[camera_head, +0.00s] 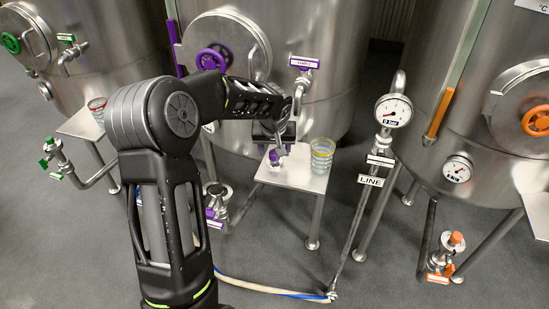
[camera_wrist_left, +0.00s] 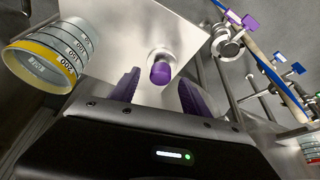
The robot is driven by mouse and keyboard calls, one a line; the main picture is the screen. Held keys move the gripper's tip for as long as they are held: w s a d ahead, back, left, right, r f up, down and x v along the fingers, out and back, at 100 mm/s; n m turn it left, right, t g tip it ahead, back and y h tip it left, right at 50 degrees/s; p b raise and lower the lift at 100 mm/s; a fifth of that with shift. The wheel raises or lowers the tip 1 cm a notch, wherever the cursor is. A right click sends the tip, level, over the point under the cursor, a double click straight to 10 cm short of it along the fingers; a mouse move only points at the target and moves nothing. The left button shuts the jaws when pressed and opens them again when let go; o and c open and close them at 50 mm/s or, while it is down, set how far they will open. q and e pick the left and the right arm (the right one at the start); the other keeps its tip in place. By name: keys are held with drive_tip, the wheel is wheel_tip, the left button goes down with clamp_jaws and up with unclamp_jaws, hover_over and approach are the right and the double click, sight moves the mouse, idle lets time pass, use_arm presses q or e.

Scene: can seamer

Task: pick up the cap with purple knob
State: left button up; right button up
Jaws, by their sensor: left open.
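The cap with the purple knob (camera_head: 274,156) sits on a small pale side table (camera_head: 300,181) in front of the middle tank. In the left wrist view its purple knob (camera_wrist_left: 160,73) stands on a small silvery base. My left gripper (camera_head: 279,152) is over the table at the cap. In the left wrist view the purple fingers of this gripper (camera_wrist_left: 158,78) are open, one on each side of the knob in the picture, with gaps on both sides. The gripper holds nothing. My right gripper is not in view.
A clear cup with a yellow rim (camera_head: 322,153) stands on the table right of the cap; it also shows in the left wrist view (camera_wrist_left: 42,60). The purple-handled tank (camera_head: 230,45) rises behind. A gauge pipe (camera_head: 393,111) stands to the right.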

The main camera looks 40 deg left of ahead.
use_arm(q)
drive_tip(key=shift+x, duration=1.45)
clamp_jaws()
